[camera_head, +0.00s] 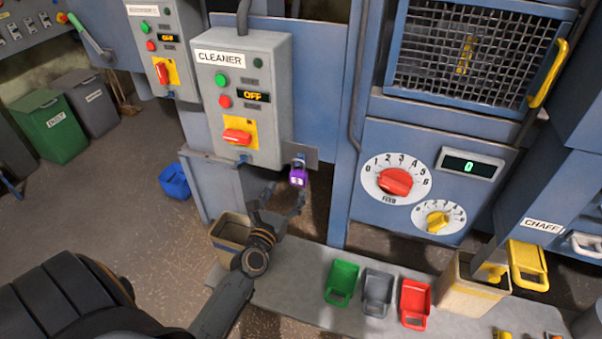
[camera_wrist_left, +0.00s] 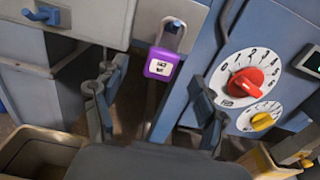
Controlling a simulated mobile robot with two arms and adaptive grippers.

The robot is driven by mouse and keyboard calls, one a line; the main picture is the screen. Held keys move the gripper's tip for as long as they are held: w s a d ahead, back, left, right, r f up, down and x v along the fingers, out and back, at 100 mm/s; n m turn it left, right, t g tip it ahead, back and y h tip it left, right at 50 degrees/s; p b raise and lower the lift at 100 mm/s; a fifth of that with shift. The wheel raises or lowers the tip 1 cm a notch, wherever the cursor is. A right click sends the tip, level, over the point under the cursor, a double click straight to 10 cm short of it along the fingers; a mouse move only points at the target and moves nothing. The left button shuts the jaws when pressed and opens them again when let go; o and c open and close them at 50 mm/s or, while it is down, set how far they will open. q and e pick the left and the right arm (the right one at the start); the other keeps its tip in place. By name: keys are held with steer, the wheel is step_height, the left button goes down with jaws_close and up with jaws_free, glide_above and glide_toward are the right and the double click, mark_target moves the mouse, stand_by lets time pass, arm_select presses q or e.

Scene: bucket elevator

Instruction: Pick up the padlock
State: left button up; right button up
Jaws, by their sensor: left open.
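The purple padlock (camera_head: 298,178) hangs by its shackle from a small grey plate (camera_head: 304,156) at the lower right of the grey CLEANER box (camera_head: 240,100). In the left wrist view the padlock (camera_wrist_left: 162,64) shows its front with a white label, above the space between the fingers. My left gripper (camera_head: 284,196) is open, just below and left of the padlock in the head view. In the left wrist view its fingers (camera_wrist_left: 155,95) are spread apart with nothing between them. My right gripper is not in view.
A tan bin (camera_head: 232,232) stands below the left gripper. Green, grey and red scoops (camera_head: 415,303) lie on the grey ledge. A blue panel with a red FEED dial (camera_head: 396,182) stands to the right. A blue post stands close beside the padlock.

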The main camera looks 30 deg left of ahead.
mark_target(297, 176)
arm_select(q)
steer(key=shift+x, duration=1.25)
steer(key=shift+w+r, duration=0.1)
steer(key=shift+w, duration=0.4)
steer(key=x, duration=0.2)
steer(key=p+x, duration=0.1)
steer(key=x, duration=0.1)
steer(key=shift+w+d, duration=0.15)
steer(key=shift+w, duration=0.2)
steer(key=shift+s, duration=0.1)
steer(key=shift+c, duration=1.3)
steer(key=c, duration=1.1)
